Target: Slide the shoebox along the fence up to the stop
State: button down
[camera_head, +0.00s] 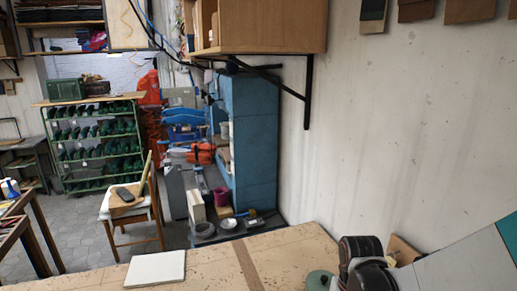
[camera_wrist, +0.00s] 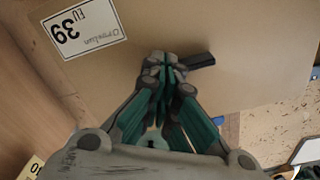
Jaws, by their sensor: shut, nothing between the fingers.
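The shoebox (camera_wrist: 245,45) fills much of the wrist view as a plain brown cardboard face. A white label (camera_wrist: 84,30) on it reads EU 39. My gripper (camera_wrist: 166,62) is shut and empty, its green and grey fingers together in front of this face. Whether the fingertips touch the box cannot be told. A short black piece (camera_wrist: 200,60) shows beside the fingertips. A brown wooden surface (camera_wrist: 30,90) runs along the left; I cannot tell if it is the fence. The stop cannot be made out. In the head view my arm covers the lower right, and the gripper is hidden.
In the head view a speckled workbench (camera_head: 285,255) carries a flat white slab (camera_head: 155,269). A pale wall (camera_head: 410,130) rises behind it, with a wooden cabinet (camera_head: 270,27) above. A chair (camera_head: 130,205) and a green shoe rack (camera_head: 95,140) stand beyond the bench.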

jog(key=shift+s+a, duration=0.25)
jog(key=shift+a, duration=0.35)
jog(key=shift+s+a, duration=0.2)
jog(key=shift+a, duration=0.35)
dwell(0.4)
jog(key=shift+w+d, duration=0.1)
jog(key=shift+d, duration=0.05)
jog(key=shift+w+d, duration=0.15)
jog(key=shift+d, duration=0.25)
notch_tip(320, 180, up, 8)
jog(key=p, duration=0.5)
dwell(0.6)
jog(key=shift+f, duration=0.1)
jog(key=s+f+t+b, duration=0.1)
jog(key=s+t+b, duration=0.1)
jog(key=b, duration=0.4)
jog(key=s+f+n+t+b, duration=0.1)
jog(key=s+t+b, duration=0.1)
jog(key=b, duration=0.4)
jog(key=s+f+n+t+b, duration=0.1)
jog(key=s+t+b, duration=0.2)
jog(key=b, duration=0.3)
jog(key=shift+s+d+f+b, duration=0.3)
jog(key=shift+d+f+b, duration=0.05)
